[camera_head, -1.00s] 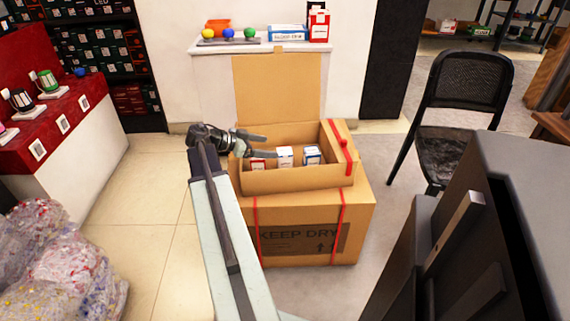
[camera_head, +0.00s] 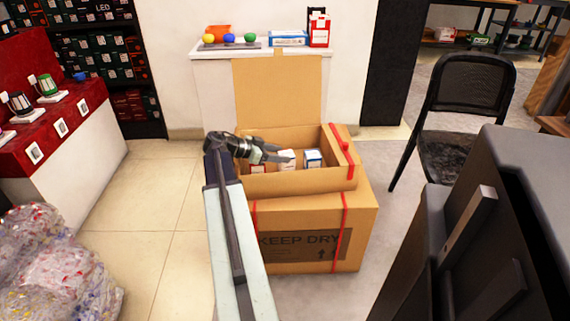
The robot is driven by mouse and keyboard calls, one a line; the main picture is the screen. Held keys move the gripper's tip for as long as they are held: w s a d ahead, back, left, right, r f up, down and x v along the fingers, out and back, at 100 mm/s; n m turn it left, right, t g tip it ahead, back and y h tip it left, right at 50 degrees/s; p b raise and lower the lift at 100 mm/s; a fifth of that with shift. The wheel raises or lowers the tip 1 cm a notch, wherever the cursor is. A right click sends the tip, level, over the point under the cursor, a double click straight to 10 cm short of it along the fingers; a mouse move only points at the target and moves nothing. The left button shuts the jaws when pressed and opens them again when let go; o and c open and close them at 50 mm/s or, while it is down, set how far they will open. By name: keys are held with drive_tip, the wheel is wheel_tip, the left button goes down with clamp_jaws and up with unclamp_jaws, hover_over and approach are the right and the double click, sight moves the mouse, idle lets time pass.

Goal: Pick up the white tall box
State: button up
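A white tall box (camera_head: 287,165) stands inside the open cardboard box (camera_head: 300,182), between two other small boxes. My gripper (camera_head: 286,156) reaches in from the left and overlaps the upper part of the white box in the picture. Its fingers look close together, and I cannot tell whether they touch or hold the box. A blue and white box (camera_head: 312,159) stands to the right of the white one. A small box (camera_head: 258,167) on the left is mostly hidden behind the front wall and my gripper.
The open box sits on a larger taped carton (camera_head: 300,240). A black chair (camera_head: 460,110) stands to the right. A white counter (camera_head: 215,80) with coloured balls is behind. Clear bags (camera_head: 50,265) lie at lower left, with free floor between.

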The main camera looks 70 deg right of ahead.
idle(0.3)
wheel_tip(320, 180, up, 10)
drive_tip(key=p, duration=1)
drive_tip(key=shift+r, duration=0.15)
